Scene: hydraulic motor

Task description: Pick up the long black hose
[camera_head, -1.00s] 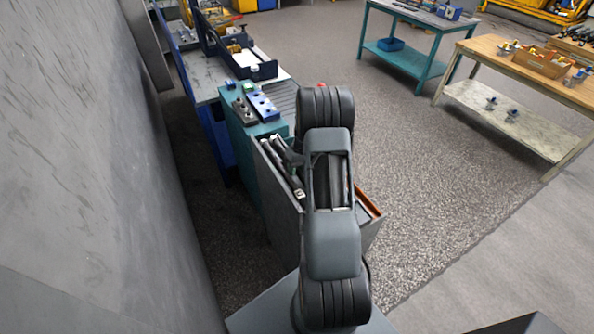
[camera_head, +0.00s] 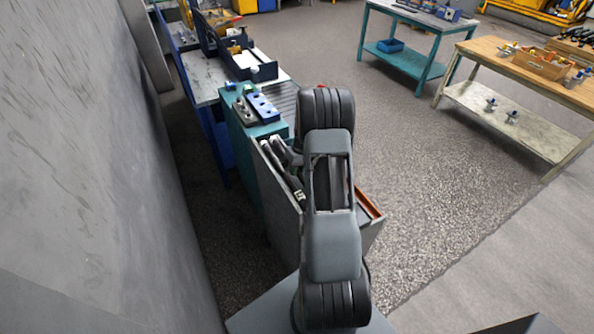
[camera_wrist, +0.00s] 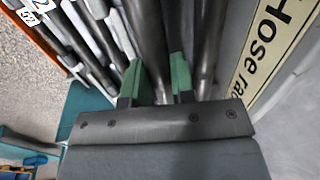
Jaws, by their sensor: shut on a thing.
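In the wrist view, my gripper (camera_wrist: 157,75) has two green fingers pointing into a rack of dark hoses. A long black hose (camera_wrist: 150,38) runs up from between the fingers, and they are shut on it. Its far end leaves the top of the picture. Its near part is hidden behind the gripper body. Another dark hose (camera_wrist: 207,42) runs close beside the right finger. In the head view the arm covers much of the rack, and the gripped hose cannot be made out.
The hose rack (camera_wrist: 275,50) has a wall at right with a "Hose ra..." label. Several more hoses (camera_wrist: 90,40) lie at left, with numbered tags. In the head view, a teal cabinet (camera_head: 243,150) with blue and grey parts stands behind the rack. A grey wall (camera_head: 90,150) runs along the left.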

